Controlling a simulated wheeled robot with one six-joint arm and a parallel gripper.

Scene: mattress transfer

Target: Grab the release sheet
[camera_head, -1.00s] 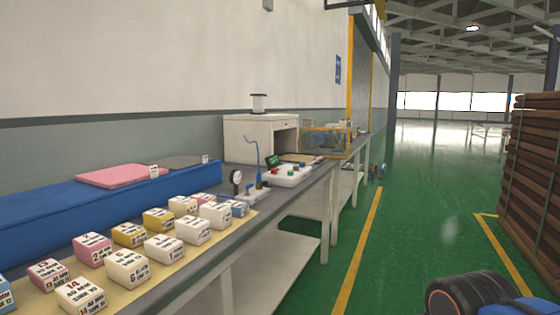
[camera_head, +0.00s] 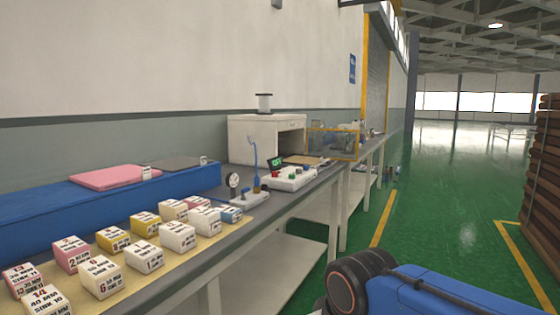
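A flat pink sheet (camera_head: 108,178) and a flat grey sheet (camera_head: 172,164) lie on a long blue block (camera_head: 60,214) at the left of the bench, each with a small white label block. A tan sheet-like piece (camera_head: 305,160) lies beside the white cabinet further along. I cannot tell which of these is the release sheet. Part of my blue arm with a black round joint shows at the lower right, over the floor and apart from the bench. My gripper is out of view.
Several labelled foam blocks (camera_head: 101,276) stand on a tan mat (camera_head: 183,266). A gauge stand (camera_head: 234,181) and a control box (camera_head: 290,179) stand further along the bench. A white cabinet (camera_head: 254,138) is behind them. Brown stacked slabs (camera_head: 543,190) stand right. The green aisle (camera_head: 450,210) is clear.

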